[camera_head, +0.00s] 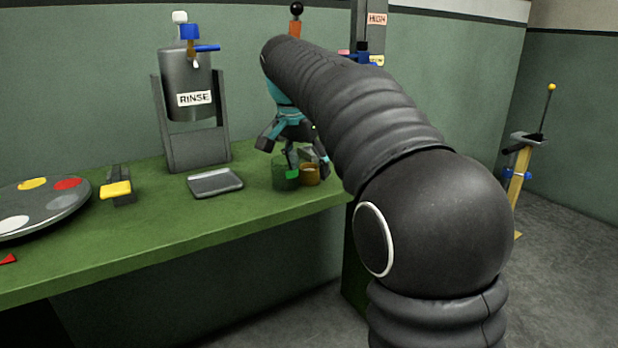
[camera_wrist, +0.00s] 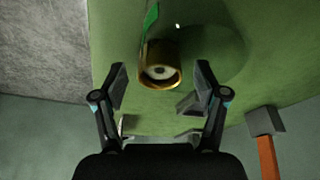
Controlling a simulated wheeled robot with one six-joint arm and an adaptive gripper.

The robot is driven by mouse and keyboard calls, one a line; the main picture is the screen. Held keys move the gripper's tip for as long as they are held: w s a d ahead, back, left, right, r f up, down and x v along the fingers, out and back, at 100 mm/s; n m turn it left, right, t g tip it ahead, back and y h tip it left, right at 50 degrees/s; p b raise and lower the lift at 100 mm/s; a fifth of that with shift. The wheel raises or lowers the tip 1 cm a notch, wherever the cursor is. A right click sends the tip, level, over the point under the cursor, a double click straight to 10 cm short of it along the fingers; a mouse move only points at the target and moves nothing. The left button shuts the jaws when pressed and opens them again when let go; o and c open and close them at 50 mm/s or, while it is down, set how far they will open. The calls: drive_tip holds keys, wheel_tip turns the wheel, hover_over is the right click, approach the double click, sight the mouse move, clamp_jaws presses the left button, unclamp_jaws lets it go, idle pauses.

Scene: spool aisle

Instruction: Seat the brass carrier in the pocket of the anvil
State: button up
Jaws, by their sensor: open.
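The brass carrier (camera_wrist: 160,73) is a short round cup with a pale disc and dark centre inside. In the wrist view it sits between and slightly beyond my gripper's (camera_wrist: 160,90) two open fingertips, with a gap on each side. In the head view the carrier (camera_head: 310,175) stands on the green bench near its right end, below my gripper (camera_head: 295,158) and partly hidden by a finger. A green, see-through-looking cylinder (camera_head: 286,176) stands just left of it. I cannot tell which thing is the anvil, and I see no pocket.
A grey tray (camera_head: 215,182) lies left of the carrier, before a tank marked RINSE (camera_head: 187,85). Farther left are a dark block with a yellow top (camera_head: 117,190) and a round grey plate with coloured spots (camera_head: 45,208). An orange-handled tool (camera_wrist: 266,145) shows in the wrist view.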

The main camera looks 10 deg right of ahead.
drive_tip(key=c, duration=1.2)
drive_tip(key=shift+r, duration=0.1)
drive_tip(key=shift+c, duration=0.3)
